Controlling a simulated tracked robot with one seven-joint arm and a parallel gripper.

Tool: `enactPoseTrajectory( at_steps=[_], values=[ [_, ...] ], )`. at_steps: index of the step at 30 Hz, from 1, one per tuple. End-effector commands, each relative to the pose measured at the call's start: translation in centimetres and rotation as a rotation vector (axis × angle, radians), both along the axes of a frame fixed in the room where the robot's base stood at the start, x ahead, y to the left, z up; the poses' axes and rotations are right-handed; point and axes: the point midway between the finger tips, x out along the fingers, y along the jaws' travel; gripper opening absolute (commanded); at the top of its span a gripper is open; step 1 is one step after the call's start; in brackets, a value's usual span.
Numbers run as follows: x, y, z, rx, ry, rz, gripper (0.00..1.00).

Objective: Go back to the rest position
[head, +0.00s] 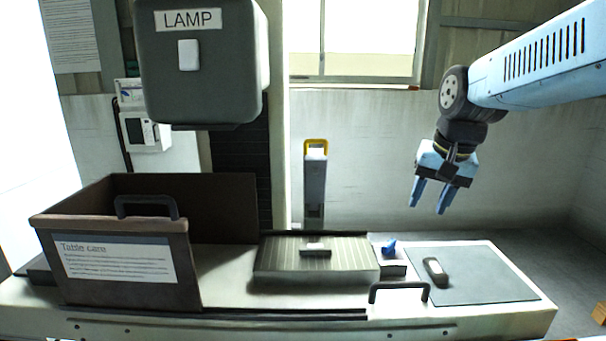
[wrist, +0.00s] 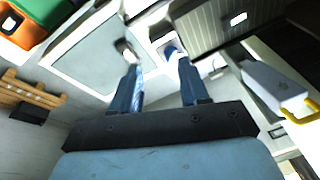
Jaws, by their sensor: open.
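My gripper (head: 431,195) hangs from my blue arm at the right of the head view, fingers pointing down. It is open, with nothing between its fingers, and stands well above the table. In the wrist view my gripper's two blue fingers (wrist: 158,84) are spread apart above the table top. Below it, a grey mat (head: 475,277) lies on the table with a small dark and pale object (head: 435,271) on it. That object also shows in the wrist view (wrist: 127,50), near one fingertip.
A brown "Table care" box (head: 190,265) stands at the left under the grey LAMP housing (head: 200,75). A ribbed block (head: 275,262) lies mid-table, beside a small blue item (head: 389,247). A black handle (head: 400,286) rises at the front edge. Air around my gripper is free.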

Motion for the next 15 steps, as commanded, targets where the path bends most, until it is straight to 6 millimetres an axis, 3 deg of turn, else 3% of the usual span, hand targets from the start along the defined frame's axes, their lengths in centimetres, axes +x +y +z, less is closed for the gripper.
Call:
enactPoseTrajectory(
  at_steps=[9,15],
  values=[
    [-7.5,0.5,0.0,-0.103,-0.147,0.182,0.45],
    [-10.4,0.7,-0.7,-0.168,-0.203,0.258,0.45]
  ],
)
